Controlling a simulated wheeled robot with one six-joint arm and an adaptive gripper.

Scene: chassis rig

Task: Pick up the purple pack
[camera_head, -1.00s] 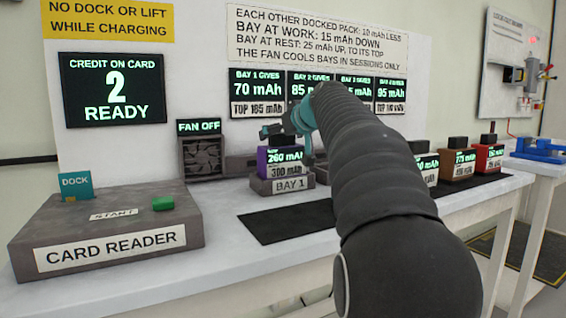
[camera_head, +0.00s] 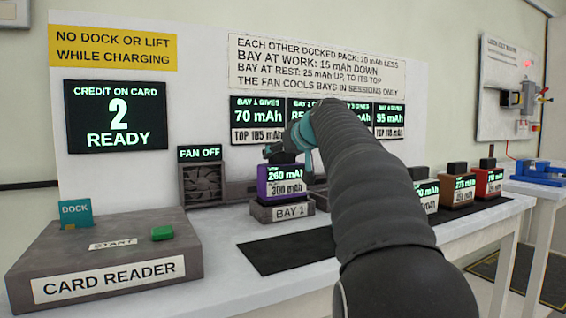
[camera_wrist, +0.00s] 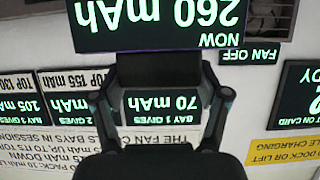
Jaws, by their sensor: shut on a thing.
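The purple pack (camera_head: 267,187) stands upright at the BAY 1 dock (camera_head: 284,211), its screen reading 260 mAh over a 300 mAh label. It sits a little high over the dock; I cannot tell if its base is fully clear. My gripper (camera_head: 281,151) is shut on the black knob on top of the pack. In the wrist view my gripper's (camera_wrist: 160,98) two fingers flank the black knob (camera_wrist: 158,72), and the pack's screen (camera_wrist: 155,22) shows upside down beyond it.
The card reader (camera_head: 110,255) stands at left with a DOCK card and green button. A fan (camera_head: 203,184) marked FAN OFF is behind. A bare black mat (camera_head: 290,249) lies in front of the dock. Brown (camera_head: 457,195) and red (camera_head: 488,190) packs stand at right, past my arm.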

